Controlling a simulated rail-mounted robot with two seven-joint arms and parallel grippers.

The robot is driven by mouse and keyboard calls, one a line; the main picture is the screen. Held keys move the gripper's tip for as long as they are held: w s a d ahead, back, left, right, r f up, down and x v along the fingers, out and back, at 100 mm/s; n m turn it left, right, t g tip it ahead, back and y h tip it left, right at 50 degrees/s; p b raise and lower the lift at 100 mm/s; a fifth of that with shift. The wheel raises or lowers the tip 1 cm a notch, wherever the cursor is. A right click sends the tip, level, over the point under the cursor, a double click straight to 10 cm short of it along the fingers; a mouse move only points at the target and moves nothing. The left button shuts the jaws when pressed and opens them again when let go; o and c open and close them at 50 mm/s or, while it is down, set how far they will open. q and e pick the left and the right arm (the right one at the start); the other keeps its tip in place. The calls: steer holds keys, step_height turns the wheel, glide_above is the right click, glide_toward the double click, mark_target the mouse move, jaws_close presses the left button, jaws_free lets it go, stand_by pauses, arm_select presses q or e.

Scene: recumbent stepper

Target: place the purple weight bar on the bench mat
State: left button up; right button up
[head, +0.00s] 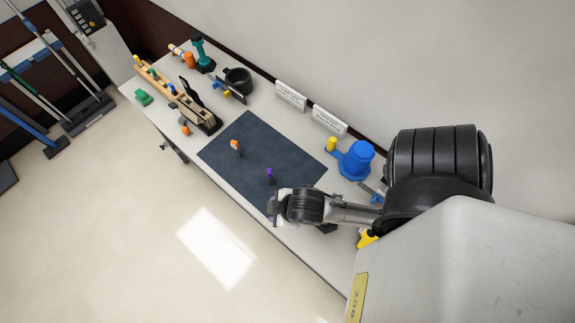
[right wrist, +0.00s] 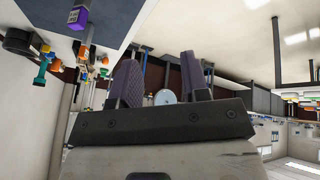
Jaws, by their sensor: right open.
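The purple weight bar (head: 270,176) stands on the dark bench mat (head: 250,140), near its front right part, and looks upright. It also shows at the top left of the right wrist view (right wrist: 80,18), with its purple end and a dark part. My right gripper (head: 273,206) is at the front edge of the mat, a little in front of the bar and apart from it. In the right wrist view its two fingers (right wrist: 158,75) are spread with nothing between them. My left gripper is in neither view.
An orange-topped piece (head: 235,147) stands on the mat. A blue device (head: 355,161) is at the back right of the bench. Floor in front is clear.

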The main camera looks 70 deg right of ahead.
steer(key=s+a+g, duration=0.1)
steer(key=s, duration=0.1)
steer(key=s+a+m+g+y, duration=0.1)
steer(key=shift+s+a+f, duration=0.1)
steer(key=shift+s+f, duration=0.1)
steer(key=shift+s, duration=0.15)
